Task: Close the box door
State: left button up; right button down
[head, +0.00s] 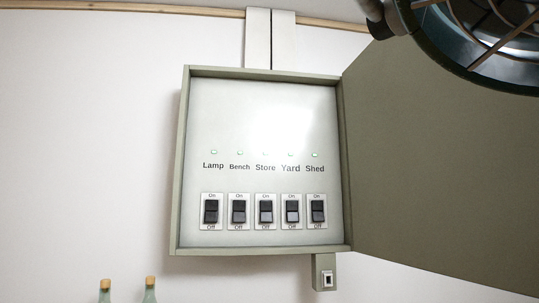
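The switch box (180,160) is a grey-green shallow box on the white wall, in the middle of the head view. Its door (440,165) stands open on the right side, hinged at the box's right edge and reaching past the right of the picture. Inside is a white panel (262,115) with labels Lamp, Bench, Store, Yard and Shed. Each label has a small green light above it and a black rocker switch below it. A lamp covers the door's upper part. Neither of my grippers is in view.
A round caged lamp (480,35) hangs at the top right, in front of the door. A small fitting (326,275) sits under the box's right corner. Two corked bottles (149,290) show at the bottom left. White conduits (258,38) run up from the box. The wall at left is clear.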

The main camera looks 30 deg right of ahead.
aim_at(444, 166)
jog(key=k+l, duration=0.15)
jog(key=l, duration=0.3)
jog(key=k+l+z, duration=0.1)
jog(key=l, duration=0.4)
jog(key=k+l+z, duration=0.1)
jog(key=l, duration=0.35)
jog(key=k+l, duration=0.15)
jog(key=l, duration=0.35)
jog(key=k+l+z, duration=0.1)
jog(key=l, duration=0.4)
jog(key=i+l, duration=0.2)
jog(key=l, duration=0.15)
jog(key=z, duration=0.05)
